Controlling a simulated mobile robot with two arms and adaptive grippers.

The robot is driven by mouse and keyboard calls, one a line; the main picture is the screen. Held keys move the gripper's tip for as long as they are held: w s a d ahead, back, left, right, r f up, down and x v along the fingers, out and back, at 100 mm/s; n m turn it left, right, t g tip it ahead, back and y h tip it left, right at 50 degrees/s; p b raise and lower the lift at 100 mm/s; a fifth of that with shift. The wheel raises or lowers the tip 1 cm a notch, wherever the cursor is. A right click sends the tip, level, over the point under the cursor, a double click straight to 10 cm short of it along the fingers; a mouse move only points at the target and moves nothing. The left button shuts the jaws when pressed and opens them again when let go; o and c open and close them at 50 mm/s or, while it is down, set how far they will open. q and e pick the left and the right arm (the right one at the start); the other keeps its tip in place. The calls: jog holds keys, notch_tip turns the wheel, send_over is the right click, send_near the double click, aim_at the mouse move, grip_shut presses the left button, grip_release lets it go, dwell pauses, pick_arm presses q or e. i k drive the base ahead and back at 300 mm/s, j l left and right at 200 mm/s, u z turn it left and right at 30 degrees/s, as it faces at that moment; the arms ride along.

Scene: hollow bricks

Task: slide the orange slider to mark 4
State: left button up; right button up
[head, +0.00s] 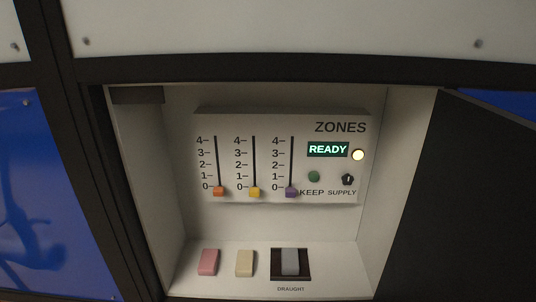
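The orange slider (219,191) sits at the bottom of the leftmost slot, level with mark 0. Its slot runs straight up to mark 4 (200,141) on the white ZONES panel (255,121). Neither of my grippers is in the head view, and nothing touches the slider.
A yellow slider (254,191) and a purple slider (291,191) stand at 0 to the right. The display (328,149) reads READY beside a lit lamp (358,155). A green button (314,176) and black knob (348,179) sit below. Pink (208,262) and cream (245,263) blocks are underneath.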

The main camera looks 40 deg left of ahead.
aim_at(219, 190)
jog(key=u, duration=1.05)
